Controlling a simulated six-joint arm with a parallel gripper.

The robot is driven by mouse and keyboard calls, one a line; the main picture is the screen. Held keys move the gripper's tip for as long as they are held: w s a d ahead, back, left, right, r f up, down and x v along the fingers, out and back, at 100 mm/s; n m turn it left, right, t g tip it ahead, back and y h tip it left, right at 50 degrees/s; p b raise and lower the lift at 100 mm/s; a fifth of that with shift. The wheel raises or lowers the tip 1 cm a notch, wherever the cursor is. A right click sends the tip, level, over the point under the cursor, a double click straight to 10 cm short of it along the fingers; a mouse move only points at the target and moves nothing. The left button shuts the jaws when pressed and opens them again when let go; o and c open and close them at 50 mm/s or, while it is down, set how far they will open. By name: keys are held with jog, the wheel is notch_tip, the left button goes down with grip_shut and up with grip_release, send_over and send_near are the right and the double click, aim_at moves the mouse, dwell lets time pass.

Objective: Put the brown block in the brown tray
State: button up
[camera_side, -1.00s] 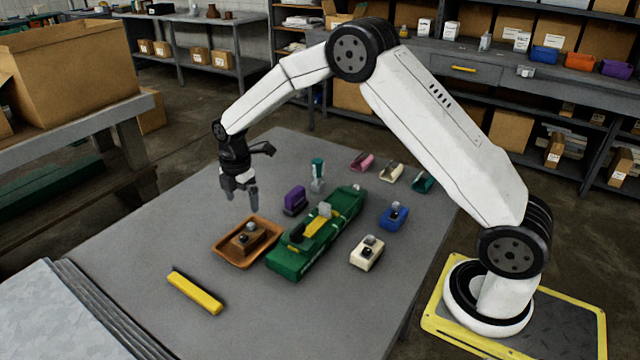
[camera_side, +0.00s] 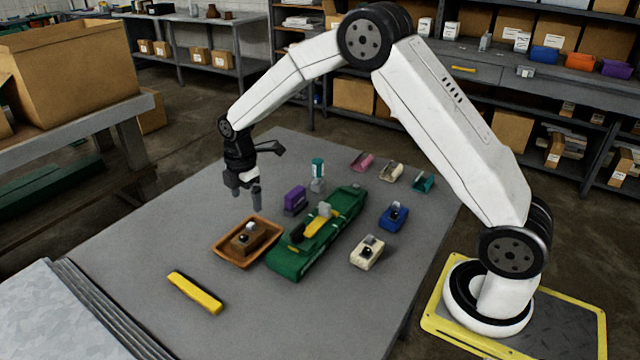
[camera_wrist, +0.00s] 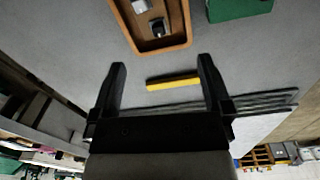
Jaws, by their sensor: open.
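The brown block (camera_side: 248,238) sits inside the brown tray (camera_side: 226,259) on the grey table in the side view. It has a small dark and silver knob on top. The wrist view shows the block (camera_wrist: 171,14) in the tray (camera_wrist: 124,16) at the top. My gripper (camera_side: 245,195) is open and empty, raised above the table behind the tray. In the wrist view its two fingers (camera_wrist: 161,82) are spread apart with nothing between them, and the tray lies beyond their tips.
A green fixture (camera_side: 290,265) stands right of the tray. A yellow bar (camera_side: 195,293) lies in front. Purple (camera_side: 294,200), blue (camera_side: 393,217) and cream (camera_side: 367,252) blocks stand around the fixture. Small pink, cream and teal pieces lie at the back. The table's left side is clear.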

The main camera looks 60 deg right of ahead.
jog(key=s+a+r+m+t, duration=0.1)
jog(key=s+r+m+t, duration=0.1)
jog(key=s+m, duration=1.4)
jog(key=s, duration=0.7)
jog(key=shift+s+a+r, duration=0.15)
jog(key=shift+s+r, duration=0.15)
jog(key=shift+s, duration=0.05)
